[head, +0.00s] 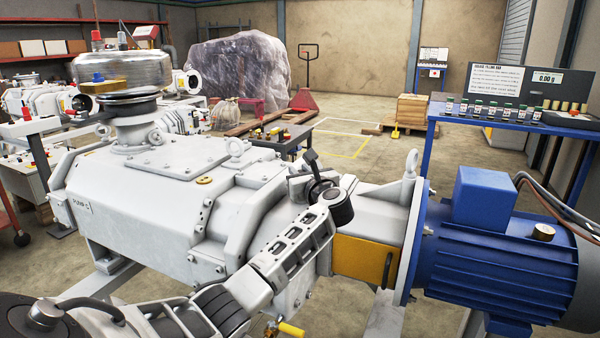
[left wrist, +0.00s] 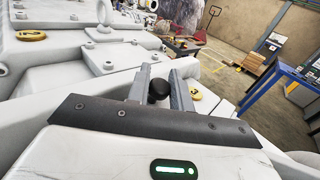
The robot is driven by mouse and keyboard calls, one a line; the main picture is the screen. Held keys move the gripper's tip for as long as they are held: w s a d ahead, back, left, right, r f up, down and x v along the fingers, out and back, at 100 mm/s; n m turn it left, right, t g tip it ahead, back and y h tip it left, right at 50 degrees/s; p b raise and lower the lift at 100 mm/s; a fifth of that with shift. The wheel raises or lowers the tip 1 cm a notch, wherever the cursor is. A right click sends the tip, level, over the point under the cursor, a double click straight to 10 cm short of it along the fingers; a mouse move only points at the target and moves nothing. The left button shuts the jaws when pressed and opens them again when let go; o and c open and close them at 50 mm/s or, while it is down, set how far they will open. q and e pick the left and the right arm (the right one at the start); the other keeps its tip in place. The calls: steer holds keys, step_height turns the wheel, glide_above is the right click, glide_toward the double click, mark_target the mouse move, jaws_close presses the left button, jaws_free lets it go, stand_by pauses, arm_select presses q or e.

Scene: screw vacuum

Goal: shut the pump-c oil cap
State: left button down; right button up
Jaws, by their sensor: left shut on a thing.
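Pump C (head: 150,200) is the large pale grey housing in the head view, with its name plate on the left side. My left arm comes up from the bottom left, and my left gripper (head: 318,186) is at the right part of the housing, partly hidden by my own wrist. In the left wrist view my left gripper (left wrist: 160,76) has its two grey fingers on either side of a small round black knob (left wrist: 158,91), which appears to be the oil cap. The cap's seat and how far it is closed are hidden. My right gripper is not in view.
A blue motor (head: 495,245) with a flange adjoins the pump on the right. A blue bench (head: 440,122) with small bottles stands behind it. Yellow round tags (head: 205,180) sit on the housing. A yellow-handled valve (head: 290,329) is low in front.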

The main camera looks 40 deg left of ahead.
arm_select(q)
steer(key=shift+w+d+r, duration=0.2)
steer(key=c, duration=1.3)
jaws_free()
steer(key=shift+w+f, duration=0.1)
steer(key=shift+v, duration=7.95)
